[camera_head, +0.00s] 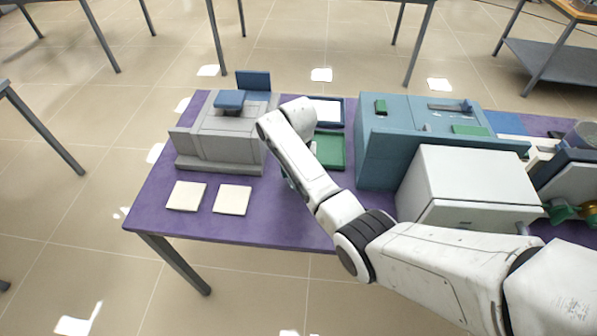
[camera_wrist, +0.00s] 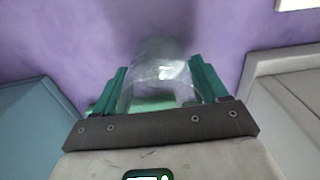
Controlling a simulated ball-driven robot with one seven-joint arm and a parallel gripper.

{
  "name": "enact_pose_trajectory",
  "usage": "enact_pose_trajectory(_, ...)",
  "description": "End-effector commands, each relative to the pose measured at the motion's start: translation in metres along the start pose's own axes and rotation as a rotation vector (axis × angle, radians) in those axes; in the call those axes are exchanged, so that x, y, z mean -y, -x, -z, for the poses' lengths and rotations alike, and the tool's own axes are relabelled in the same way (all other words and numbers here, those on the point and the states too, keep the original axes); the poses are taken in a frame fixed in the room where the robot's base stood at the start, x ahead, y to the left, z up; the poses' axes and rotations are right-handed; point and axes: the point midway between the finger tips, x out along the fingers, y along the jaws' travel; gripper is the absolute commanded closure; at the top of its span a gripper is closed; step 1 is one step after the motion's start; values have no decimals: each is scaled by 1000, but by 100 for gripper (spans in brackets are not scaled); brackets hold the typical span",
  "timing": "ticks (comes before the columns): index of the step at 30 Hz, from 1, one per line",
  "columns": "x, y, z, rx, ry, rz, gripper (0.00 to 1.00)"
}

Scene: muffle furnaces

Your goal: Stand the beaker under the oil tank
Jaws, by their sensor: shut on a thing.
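The beaker (camera_wrist: 152,72) is clear glass and sits between the two teal fingers of my gripper (camera_wrist: 162,65) in the wrist view. My gripper is shut on it, over the purple table top. I cannot tell whether the beaker touches the table. In the head view my arm hides the beaker and most of the gripper, between a grey machine (camera_head: 222,140) and a large teal cabinet (camera_head: 385,140). No part is clearly marked as the oil tank, so I cannot tell which one it is.
Two pale tiles (camera_head: 232,200) lie on the purple table (camera_head: 160,213) at the front left. A green tray (camera_head: 330,152) lies behind my arm. The table's front strip near the tiles is clear.

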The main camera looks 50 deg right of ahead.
Motion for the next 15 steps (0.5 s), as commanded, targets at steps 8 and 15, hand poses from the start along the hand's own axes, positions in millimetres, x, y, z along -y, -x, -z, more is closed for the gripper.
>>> enact_pose_trajectory(8, 0, -2, 0, 0, 0, 0, 14)
enact_pose_trajectory(15, 0, -2, 0, 0, 0, 0, 2)
